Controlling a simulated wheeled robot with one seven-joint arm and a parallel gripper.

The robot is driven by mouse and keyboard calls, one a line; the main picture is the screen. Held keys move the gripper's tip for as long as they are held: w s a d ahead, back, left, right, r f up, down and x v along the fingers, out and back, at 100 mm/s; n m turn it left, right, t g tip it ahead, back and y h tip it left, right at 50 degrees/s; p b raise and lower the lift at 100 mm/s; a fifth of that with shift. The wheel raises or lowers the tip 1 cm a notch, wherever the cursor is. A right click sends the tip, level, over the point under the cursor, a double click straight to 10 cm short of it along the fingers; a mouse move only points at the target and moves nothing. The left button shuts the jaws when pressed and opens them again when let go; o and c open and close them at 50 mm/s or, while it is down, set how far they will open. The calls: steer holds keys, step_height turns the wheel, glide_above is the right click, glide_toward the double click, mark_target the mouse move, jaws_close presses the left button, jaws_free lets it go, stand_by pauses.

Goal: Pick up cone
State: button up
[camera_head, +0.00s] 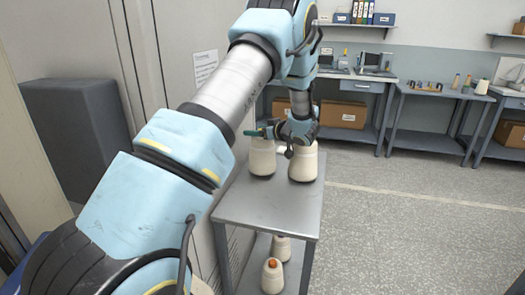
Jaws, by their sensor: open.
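Two cream yarn cones stand on the grey metal table top (265,213), near its far end. The left cone (262,162) and the right cone (303,167) stand upright, close side by side. My gripper (283,150) is at the height of their upper parts, over or between them. My wrist hides the tops of both cones. The fingertips are small and partly hidden here, and I cannot tell whether they touch a cone. The gripper is open. Two more cones stand on the lower shelf, one with an orange top (272,276) and one behind it (281,248).
The near part of the table top is bare. A grey wall or cabinet (170,60) stands close on the left. Workbenches (425,92) with boxes and tools line the back wall. Open speckled floor (400,225) lies to the right.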

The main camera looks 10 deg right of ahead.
steer(key=shift+c, duration=0.4)
steer(key=shift+f, duration=0.15)
jaws_close()
steer(key=shift+s+f, duration=0.1)
steer(key=shift+f, duration=0.05)
stand_by(0.7)
